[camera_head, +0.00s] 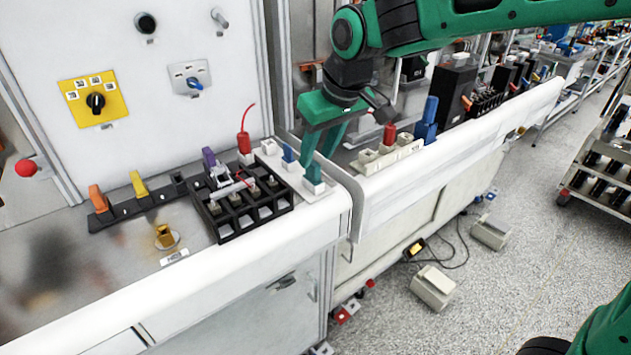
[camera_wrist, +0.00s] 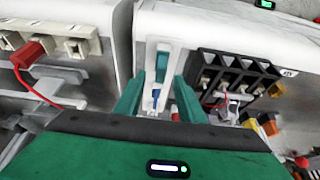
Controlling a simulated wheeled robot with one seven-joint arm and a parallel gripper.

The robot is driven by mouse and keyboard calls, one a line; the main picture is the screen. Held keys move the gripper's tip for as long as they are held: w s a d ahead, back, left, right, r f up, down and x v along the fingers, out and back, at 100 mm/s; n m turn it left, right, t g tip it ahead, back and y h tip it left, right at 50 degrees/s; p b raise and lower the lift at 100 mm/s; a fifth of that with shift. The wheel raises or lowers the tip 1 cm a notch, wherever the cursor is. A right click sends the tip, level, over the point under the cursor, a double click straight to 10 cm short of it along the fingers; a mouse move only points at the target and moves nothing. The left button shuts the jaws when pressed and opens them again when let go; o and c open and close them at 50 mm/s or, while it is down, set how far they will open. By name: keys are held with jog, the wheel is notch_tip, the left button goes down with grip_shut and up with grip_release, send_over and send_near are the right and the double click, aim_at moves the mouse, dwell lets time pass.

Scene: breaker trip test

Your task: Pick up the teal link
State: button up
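The teal link (camera_head: 314,175) stands upright in a white socket at the right end of the strip on the near bench. In the wrist view the teal link (camera_wrist: 162,64) shows just beyond and between my fingertips. My gripper (camera_head: 317,158) points down over the link, and its green fingers partly hide it in the head view. In the wrist view my gripper (camera_wrist: 157,88) has its fingers spread apart with a gap between them. Whether a finger touches the link cannot be told.
A blue link (camera_head: 288,156) and a red plug (camera_head: 245,146) with a wire stand left of the teal link. A black breaker block (camera_head: 240,208) lies close by. On the adjoining bench stand a red plug (camera_head: 389,136) and a blue link (camera_head: 427,122).

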aim_at(313, 161)
jog(key=shift+x, duration=2.25)
grip_shut()
jog(key=shift+r, duration=0.15)
